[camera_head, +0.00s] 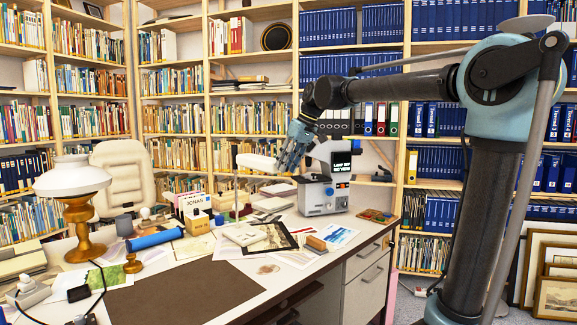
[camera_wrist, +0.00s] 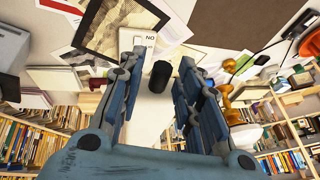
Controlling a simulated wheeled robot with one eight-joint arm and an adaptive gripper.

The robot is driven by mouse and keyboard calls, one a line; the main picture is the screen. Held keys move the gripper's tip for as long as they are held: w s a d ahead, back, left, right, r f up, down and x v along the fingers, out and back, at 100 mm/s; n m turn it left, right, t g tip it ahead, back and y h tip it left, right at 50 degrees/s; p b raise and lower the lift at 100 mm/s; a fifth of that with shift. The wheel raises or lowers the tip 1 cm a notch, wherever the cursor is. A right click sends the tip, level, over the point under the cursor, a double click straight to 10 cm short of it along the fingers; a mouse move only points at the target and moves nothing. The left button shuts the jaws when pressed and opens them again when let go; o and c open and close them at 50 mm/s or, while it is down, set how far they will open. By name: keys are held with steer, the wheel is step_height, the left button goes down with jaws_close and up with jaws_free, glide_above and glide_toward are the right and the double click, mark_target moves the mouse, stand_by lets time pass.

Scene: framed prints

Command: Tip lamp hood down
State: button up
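A white, elongated lamp hood (camera_head: 257,162) sits roughly level on a thin upright stem (camera_head: 236,192) above the desk in the head view. My gripper (camera_head: 285,166) is at the hood's right end, pointing down; I cannot tell if it touches. In the wrist view my gripper (camera_wrist: 162,58) has its two fingers spread apart. A pale surface (camera_wrist: 146,115), likely the hood, shows between them, with a dark cylinder (camera_wrist: 159,76) in front of the fingertips. Nothing is seen gripped.
The desk holds a brass lamp with a white shade (camera_head: 73,178), a blue roll (camera_head: 155,239), papers and small boxes. A grey machine with a screen (camera_head: 323,192) stands close to the right of my gripper. Bookshelves line the walls. The dark desk mat (camera_head: 185,295) is clear.

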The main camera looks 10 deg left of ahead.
jaws_close()
steer(key=shift+f, duration=0.15)
step_height(320, 180, down, 6)
steer(key=t+y, duration=0.1)
steer(key=y, duration=0.1)
steer(key=shift+w+a+f+t, duration=0.15)
steer(key=shift+t, duration=0.15)
steer(key=shift+o, duration=2.2)
jaws_free()
steer(key=v, duration=1.2)
steer(key=shift+f, duration=0.1)
